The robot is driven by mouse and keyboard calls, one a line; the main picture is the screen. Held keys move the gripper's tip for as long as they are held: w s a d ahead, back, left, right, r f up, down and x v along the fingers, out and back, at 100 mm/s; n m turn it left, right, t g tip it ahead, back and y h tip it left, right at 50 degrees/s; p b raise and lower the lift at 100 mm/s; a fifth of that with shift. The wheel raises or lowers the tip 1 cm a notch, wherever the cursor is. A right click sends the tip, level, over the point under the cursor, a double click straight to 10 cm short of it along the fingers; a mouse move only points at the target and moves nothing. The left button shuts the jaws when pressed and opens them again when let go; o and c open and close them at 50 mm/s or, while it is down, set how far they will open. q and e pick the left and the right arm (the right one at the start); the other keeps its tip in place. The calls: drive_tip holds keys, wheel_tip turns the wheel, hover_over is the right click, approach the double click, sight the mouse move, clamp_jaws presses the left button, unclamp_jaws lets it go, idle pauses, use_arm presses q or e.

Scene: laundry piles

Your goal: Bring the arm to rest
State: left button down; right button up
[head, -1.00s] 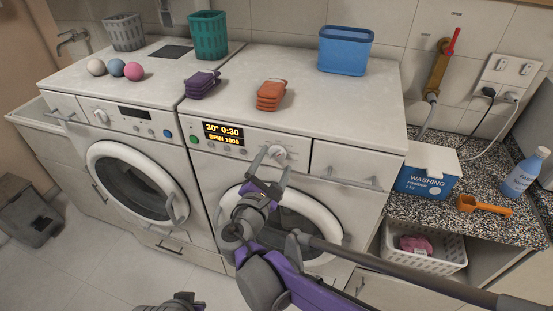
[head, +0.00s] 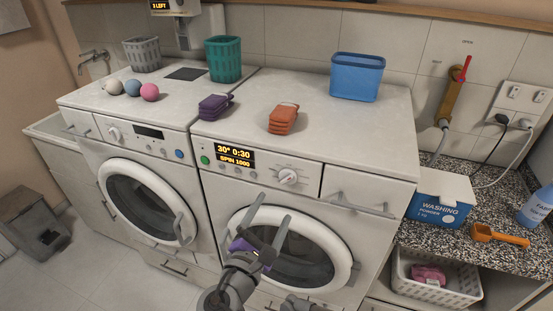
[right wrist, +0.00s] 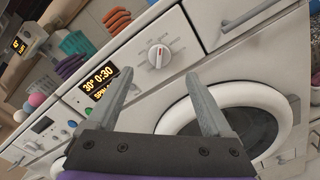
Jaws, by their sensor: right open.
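My right gripper (head: 262,233) is open and empty in front of the right washing machine (head: 216,185). It is below that machine's control panel and in front of its round door (head: 345,245). In the right wrist view the two fingers (right wrist: 160,100) stand wide apart with nothing between them. The dial (right wrist: 158,56) and the lit display (right wrist: 100,80) are beyond the fingers. In the head view the display (head: 234,156) reads 30° 0:30, SPIN 1000. My left gripper is not in view.
Purple folded cloths (head: 215,107), orange folded cloths (head: 283,118) and a blue bin (head: 357,77) are on the machine tops. A washing powder box (head: 440,198) and an orange scoop (head: 499,236) are on the speckled counter. A white basket (head: 432,287) sits below.

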drive_tip(key=s+d+f+m+g+p, duration=0.1)
drive_tip(key=s+d+f+m+g, duration=0.35)
drive_tip(key=d, duration=0.45)
drive_tip(key=s+d+f+m+g+p, duration=0.1)
drive_tip(key=s+d+f+m+g, duration=0.1)
drive_tip(key=d+f+m+g, duration=0.45)
drive_tip(key=s+d+f+m+y, duration=0.2)
drive_tip(key=s+m, duration=0.3)
drive_tip(key=m, duration=0.1)
drive_tip(key=s+d+f+m+y+p, duration=0.1)
drive_tip(key=s+d+m+y, duration=0.2)
drive_tip(key=s+m, duration=0.3)
drive_tip(key=shift+s+f+m+g+y+p, duration=0.15)
drive_tip(key=shift+f+m+g+y+p, duration=0.2)
drive_tip(key=shift+m, duration=0.35)
drive_tip(key=shift+f, duration=0.1)
